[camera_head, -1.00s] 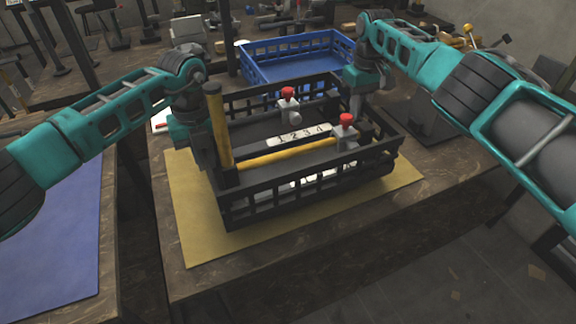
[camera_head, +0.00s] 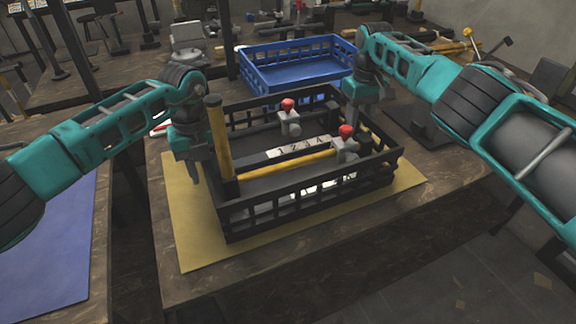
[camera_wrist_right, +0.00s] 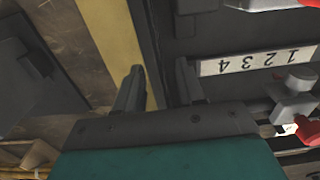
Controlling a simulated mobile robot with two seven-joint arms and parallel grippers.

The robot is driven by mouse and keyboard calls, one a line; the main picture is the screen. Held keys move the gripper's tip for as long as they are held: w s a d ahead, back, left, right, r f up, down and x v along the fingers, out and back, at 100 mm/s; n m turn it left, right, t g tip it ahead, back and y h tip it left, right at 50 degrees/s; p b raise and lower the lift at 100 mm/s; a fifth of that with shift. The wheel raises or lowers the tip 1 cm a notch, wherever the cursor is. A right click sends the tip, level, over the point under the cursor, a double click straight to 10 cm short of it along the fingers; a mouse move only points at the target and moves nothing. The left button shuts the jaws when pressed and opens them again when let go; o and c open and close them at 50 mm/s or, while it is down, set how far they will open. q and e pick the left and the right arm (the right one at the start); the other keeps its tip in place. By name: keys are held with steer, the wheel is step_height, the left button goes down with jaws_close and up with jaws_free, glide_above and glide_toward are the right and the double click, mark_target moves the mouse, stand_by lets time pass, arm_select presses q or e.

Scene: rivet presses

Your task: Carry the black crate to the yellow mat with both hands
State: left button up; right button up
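The black crate (camera_head: 310,200) rests on the yellow mat (camera_head: 192,235), which shows around its left, front and right sides. Inside the crate are two grey pieces with red knobs (camera_head: 289,118) and a white strip numbered 1 2 3 4 (camera_head: 299,147). My left gripper (camera_head: 194,176) is just outside the crate's left wall, apart from it, with its fingers down and holding nothing. My right gripper (camera_head: 360,112) is at the crate's far right end. In the right wrist view its fingers (camera_wrist_right: 158,88) stand apart with nothing clamped between them.
A blue crate (camera_head: 296,72) stands right behind the black one. A yellow upright post (camera_head: 219,138) rises at the black crate's left end. A blue mat (camera_head: 50,240) lies on the table at the left. Bare tabletop shows in front of the yellow mat.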

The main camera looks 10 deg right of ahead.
arm_select(q)
step_height(320, 180, up, 12)
arm_select(e)
steer(key=shift+r, duration=0.1)
step_height(320, 180, up, 12)
steer(key=shift+f, duration=0.1)
stand_by(0.6)
stand_by(0.3)
